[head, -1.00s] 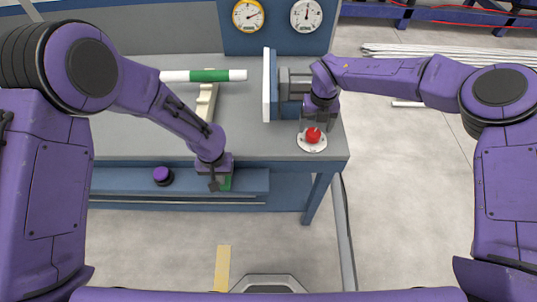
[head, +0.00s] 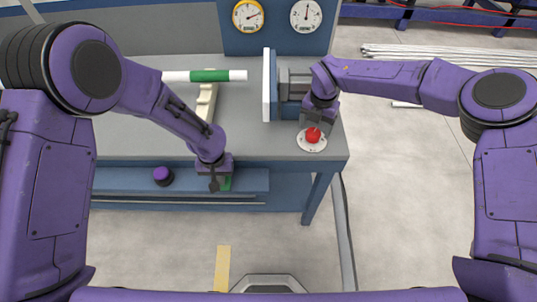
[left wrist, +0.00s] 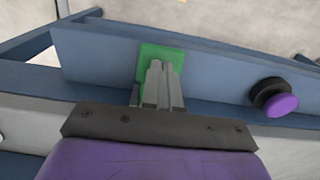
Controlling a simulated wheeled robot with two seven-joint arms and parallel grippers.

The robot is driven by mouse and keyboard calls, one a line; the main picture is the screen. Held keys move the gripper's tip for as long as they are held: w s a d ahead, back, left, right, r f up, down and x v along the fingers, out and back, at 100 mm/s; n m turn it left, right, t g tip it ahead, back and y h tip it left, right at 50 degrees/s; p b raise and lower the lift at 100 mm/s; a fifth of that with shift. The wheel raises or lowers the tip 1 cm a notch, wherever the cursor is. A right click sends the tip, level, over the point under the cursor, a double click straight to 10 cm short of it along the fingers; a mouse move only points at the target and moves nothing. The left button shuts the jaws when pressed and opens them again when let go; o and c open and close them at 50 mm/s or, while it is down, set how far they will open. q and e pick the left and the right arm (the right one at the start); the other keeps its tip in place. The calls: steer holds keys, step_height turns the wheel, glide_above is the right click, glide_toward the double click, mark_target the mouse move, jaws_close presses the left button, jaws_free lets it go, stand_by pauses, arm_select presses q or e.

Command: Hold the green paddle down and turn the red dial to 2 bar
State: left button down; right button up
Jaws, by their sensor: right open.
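The green paddle (head: 226,183) is on the front of the bench, mostly hidden behind my left gripper (head: 214,187) in the head view. In the left wrist view the green paddle (left wrist: 172,58) shows behind the fingers of my left gripper (left wrist: 157,70). These fingers are together and overlap the paddle; I cannot tell how hard they press. The red dial (head: 313,135) sits on a round white plate (head: 312,145) at the bench's front right corner. My right gripper (head: 314,122) is open just above and behind the dial. Its fingertips are hard to make out.
A yellow-rimmed gauge (head: 248,15) and a white gauge (head: 306,15) are on the back panel; their numbers are too small to read. A white and green pipe (head: 205,76) lies above the bench. A purple knob (head: 163,176) is left of the paddle.

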mark_target(314, 133)
steer(key=shift+f, duration=2.4)
